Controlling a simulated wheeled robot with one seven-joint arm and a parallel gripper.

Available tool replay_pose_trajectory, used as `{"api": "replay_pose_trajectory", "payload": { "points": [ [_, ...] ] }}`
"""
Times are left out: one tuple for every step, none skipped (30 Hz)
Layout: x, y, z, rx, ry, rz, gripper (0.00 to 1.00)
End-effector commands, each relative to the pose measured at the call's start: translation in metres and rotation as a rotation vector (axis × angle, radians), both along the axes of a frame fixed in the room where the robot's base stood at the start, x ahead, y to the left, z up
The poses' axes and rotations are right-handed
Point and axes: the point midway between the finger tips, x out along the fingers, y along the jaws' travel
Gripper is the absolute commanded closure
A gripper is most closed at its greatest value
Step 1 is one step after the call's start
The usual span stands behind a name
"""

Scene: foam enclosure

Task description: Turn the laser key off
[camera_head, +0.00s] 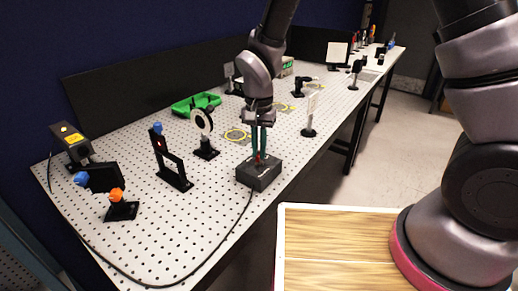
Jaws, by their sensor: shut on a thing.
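The laser key box is a dark grey block (259,177) on the perforated white table, near its front edge, with a black cable running from it. My gripper (259,155) points straight down over the top of the box. Its green fingers are shut on a small red key (258,158) at the box top. The fingers hide most of the key, so its angle cannot be told. A black laser housing with a yellow label (71,141) stands at the far left end of the table.
Optics mounts stand close to the left: a round lens holder (204,133), a black frame mount (170,165) and an orange-knobbed mount (121,205). A green tray (196,104) lies behind. The cable curves along the front edge.

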Motion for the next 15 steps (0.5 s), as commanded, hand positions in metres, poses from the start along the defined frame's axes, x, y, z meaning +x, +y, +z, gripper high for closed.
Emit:
{"api": "replay_pose_trajectory", "payload": {
  "points": [
    [0.0008, -0.0001, 0.0006, 0.001, -0.001, 0.042, 1.00],
    [0.0006, 0.0001, 0.0006, 0.001, -0.001, 0.071, 1.00],
    [0.0005, 0.0002, 0.0006, 0.002, 0.000, 0.109, 1.00],
    [0.0006, 0.0001, 0.0006, 0.002, 0.000, 0.136, 1.00],
    [0.0008, -0.0001, 0.0006, 0.001, -0.001, 0.165, 1.00],
    [0.0008, -0.0001, 0.0007, 0.001, -0.001, 0.204, 1.00],
    [0.0007, 0.0000, 0.0007, 0.001, -0.001, 0.233, 1.00],
    [0.0006, 0.0002, 0.0007, 0.002, -0.001, 0.261, 1.00],
    [0.0007, 0.0000, 0.0007, 0.001, -0.001, 0.299, 1.00],
    [0.0009, 0.0000, 0.0007, 0.001, -0.001, 0.327, 1.00],
    [0.0009, 0.0000, 0.0007, 0.001, -0.001, 0.357, 1.00],
    [0.0007, 0.0001, 0.0007, 0.002, -0.001, 0.394, 1.00],
    [0.0007, 0.0001, 0.0007, 0.002, -0.001, 0.422, 1.00],
    [0.0008, 0.0001, 0.0007, 0.001, -0.001, 0.451, 1.00],
    [0.0008, 0.0001, 0.0007, 0.001, -0.001, 0.489, 1.00]
  ]
}}
